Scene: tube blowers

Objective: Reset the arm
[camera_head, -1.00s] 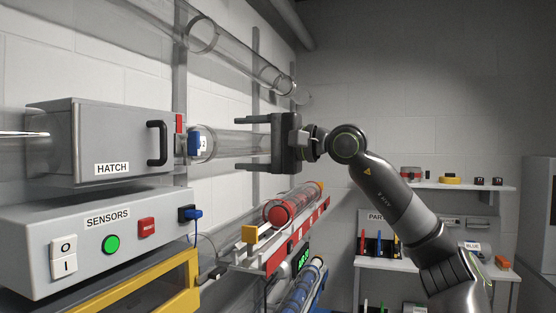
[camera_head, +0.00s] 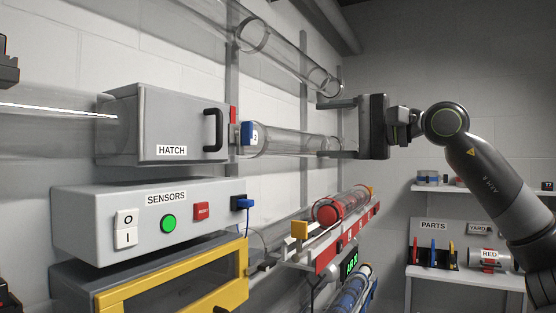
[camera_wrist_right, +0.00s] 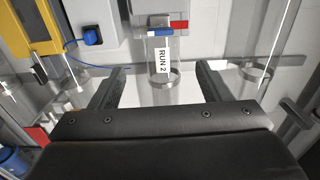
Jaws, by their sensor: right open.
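My right gripper (camera_head: 338,129) reaches in from the right, its jaws apart and empty. Its two fingers point left, at the right end of the clear tube (camera_head: 290,143) beside the hatch box. In that view the lower finger overlaps the tube's end; I cannot tell whether they touch. In the right wrist view the open fingers (camera_wrist_right: 155,85) stand either side of the tube labelled RUN 2 (camera_wrist_right: 162,60), with nothing held between them. My left gripper cannot be made out.
The grey hatch box (camera_head: 175,110) and sensors box (camera_head: 100,225) stand at left. A rack holds a tube with red inside (camera_head: 338,208). A parts shelf (camera_head: 470,278) stands at right. Dark pieces cut off at the left edge are unclear. Open air lies below my right arm.

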